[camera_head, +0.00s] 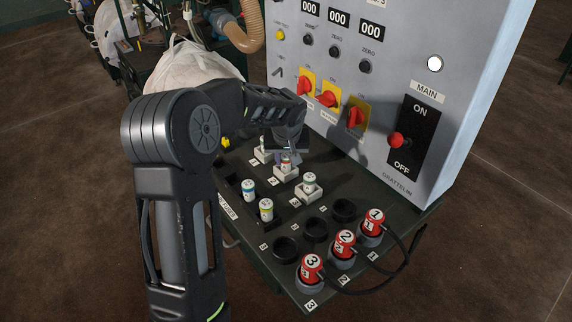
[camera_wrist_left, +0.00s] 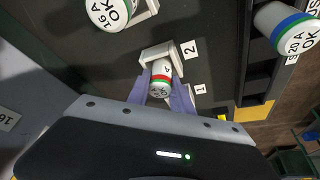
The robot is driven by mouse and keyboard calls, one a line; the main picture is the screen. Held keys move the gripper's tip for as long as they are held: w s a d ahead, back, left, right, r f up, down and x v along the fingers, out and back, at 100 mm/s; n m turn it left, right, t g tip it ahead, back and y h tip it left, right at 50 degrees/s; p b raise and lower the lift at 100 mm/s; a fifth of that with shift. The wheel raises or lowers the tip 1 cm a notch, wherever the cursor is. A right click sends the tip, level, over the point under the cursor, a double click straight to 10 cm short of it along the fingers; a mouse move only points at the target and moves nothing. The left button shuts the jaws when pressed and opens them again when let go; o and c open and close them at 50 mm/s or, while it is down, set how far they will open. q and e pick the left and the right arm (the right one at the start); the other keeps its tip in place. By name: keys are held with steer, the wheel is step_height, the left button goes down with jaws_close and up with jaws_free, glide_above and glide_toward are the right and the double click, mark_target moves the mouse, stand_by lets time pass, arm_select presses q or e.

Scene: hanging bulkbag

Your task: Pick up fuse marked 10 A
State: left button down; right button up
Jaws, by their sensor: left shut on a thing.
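My left gripper (camera_head: 286,155) is shut on a white fuse with a red and green band (camera_wrist_left: 160,78). The fuse is at the white holder labelled 2 (camera_wrist_left: 170,52), and I cannot tell whether it is fully seated. Its rating cannot be read. In the head view this fuse (camera_head: 285,164) shows just below the fingers. Another white fuse (camera_head: 309,179) stands in the holder to the right. A blue-banded fuse (camera_head: 248,186) and a yellow-banded fuse (camera_head: 266,207) stand in the dark rack at left. My right gripper is not in view.
Several red numbered plugs (camera_head: 344,240) with black cables stand at the front right of the table. Empty black sockets (camera_head: 314,230) are beside them. The grey control cabinet (camera_head: 420,60), with red knobs and a MAIN switch, rises close behind.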

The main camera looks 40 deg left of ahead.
mark_target(286, 156)
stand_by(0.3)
arm_select(q)
step_height(286, 156, up, 10)
steer(key=shift+b, duration=0.7)
stand_by(0.3)
